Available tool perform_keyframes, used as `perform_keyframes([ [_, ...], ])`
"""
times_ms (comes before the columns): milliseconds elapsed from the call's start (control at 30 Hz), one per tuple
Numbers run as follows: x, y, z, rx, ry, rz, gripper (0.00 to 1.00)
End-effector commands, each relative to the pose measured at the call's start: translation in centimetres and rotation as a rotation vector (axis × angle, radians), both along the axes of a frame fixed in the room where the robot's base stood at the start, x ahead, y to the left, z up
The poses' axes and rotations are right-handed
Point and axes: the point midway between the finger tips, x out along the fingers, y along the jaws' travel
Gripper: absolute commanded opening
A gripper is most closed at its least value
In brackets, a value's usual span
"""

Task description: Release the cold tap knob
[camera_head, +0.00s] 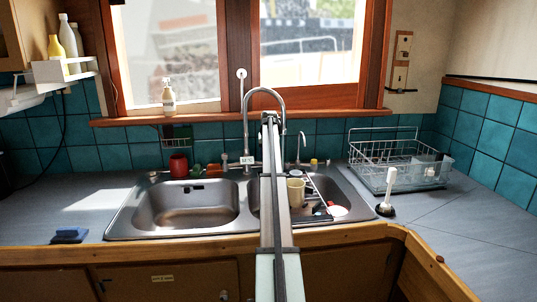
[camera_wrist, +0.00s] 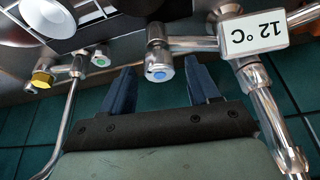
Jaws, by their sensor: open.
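The cold tap knob (camera_wrist: 159,67) is a chrome cylinder with a blue disc on its end, on the left of the mixer body in the wrist view. My gripper (camera_wrist: 162,72) is open. Its two dark blue fingers lie either side of the knob, with gaps visible on both sides. The mixer tap (camera_head: 264,92) rises behind the sink in the head view. My arm comes straight up the middle there and hides the knob and the gripper's fingers.
A smaller tap with yellow (camera_wrist: 42,78) and green-marked knobs stands left of the gripper in the wrist view. A temperature label (camera_wrist: 254,35) sits on the mixer. The double sink (camera_head: 190,207) lies below, with a wire dish rack (camera_head: 390,160) at right.

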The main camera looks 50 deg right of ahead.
Motion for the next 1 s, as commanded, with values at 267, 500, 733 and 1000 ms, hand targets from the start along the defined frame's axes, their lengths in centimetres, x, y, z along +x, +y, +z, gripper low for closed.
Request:
perform_keyframes([
  [267,0.03,-0.02,-0.21,0.0,0.0,0.0,0.6],
  [500,0.02,-0.02,-0.23,0.0,0.0,0.0,0.38],
  [733,0.02,-0.01,-0.23,0.0,0.0,0.0,0.16],
  [1000,0.04,0.01,-0.22,0.0,0.0,-0.005,0.04],
])
